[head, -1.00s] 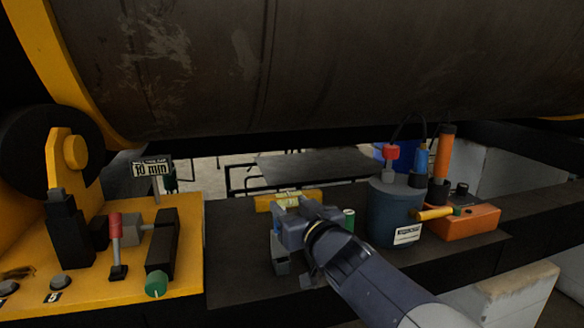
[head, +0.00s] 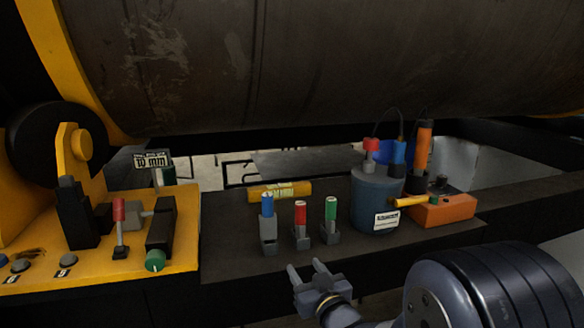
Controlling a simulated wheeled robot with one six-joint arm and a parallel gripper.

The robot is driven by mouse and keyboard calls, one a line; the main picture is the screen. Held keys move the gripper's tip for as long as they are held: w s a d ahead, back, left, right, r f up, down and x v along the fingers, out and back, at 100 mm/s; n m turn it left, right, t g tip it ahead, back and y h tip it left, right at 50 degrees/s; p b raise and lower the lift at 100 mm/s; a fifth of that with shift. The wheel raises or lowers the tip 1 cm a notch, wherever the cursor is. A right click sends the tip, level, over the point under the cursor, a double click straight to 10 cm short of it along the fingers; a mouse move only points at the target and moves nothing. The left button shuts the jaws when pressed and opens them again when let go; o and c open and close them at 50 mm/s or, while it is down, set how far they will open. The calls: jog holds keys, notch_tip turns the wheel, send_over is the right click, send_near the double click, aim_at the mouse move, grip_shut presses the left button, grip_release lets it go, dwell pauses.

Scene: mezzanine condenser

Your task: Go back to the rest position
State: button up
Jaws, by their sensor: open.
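My gripper (head: 306,271) is in the lower middle of the head view, in front of the dark bench's front edge. Its two fingers are spread apart and point up and left. Nothing is between them. My arm runs from it toward the lower right corner. The gripper is apart from the blue (head: 267,205), red (head: 300,212) and green (head: 331,207) capped items, which stand upright in small grey holders behind it.
A yellow labelled cylinder (head: 280,191) lies behind the holders. A blue-grey pot (head: 375,197) and an orange box (head: 443,209) stand to the right. A yellow panel (head: 105,270) with levers is on the left. A large dark drum (head: 300,65) hangs above the bench (head: 228,247).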

jog(key=s+d+f+m+h, duration=0.1)
jog(key=d+f, duration=0.3)
jog(key=f, duration=0.5)
jog(key=shift+s+d+m+t+h, duration=0.3)
jog(key=shift+d+t+h, duration=0.1)
jog(key=shift+h, duration=0.3)
